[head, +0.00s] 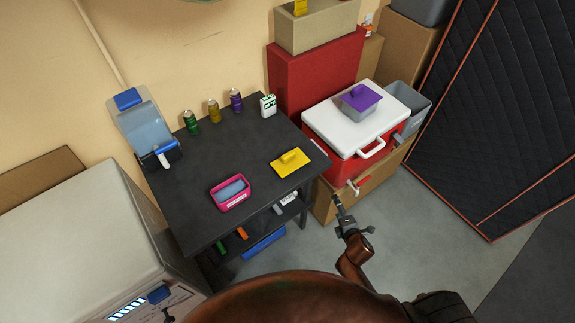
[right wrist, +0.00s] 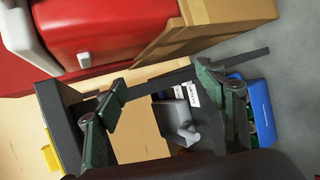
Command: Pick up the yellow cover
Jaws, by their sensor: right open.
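The yellow cover (head: 290,162), a flat plate with a raised handle, lies on the black table (head: 215,145) near its right end in the head view. My right gripper (head: 352,215) is in front of the table's right end, to the right of and below the cover in the picture, apart from it. In the right wrist view the gripper (right wrist: 160,85) is open and empty, with the table's edge and lower shelf beyond the fingers. A small yellow patch (right wrist: 50,158) at the lower left there may be the cover. My left gripper is not in view.
A pink bin (head: 231,204) stands left of the cover. Several cans and a white box (head: 268,105) line the back. Grey floor (head: 430,225) is clear at right.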

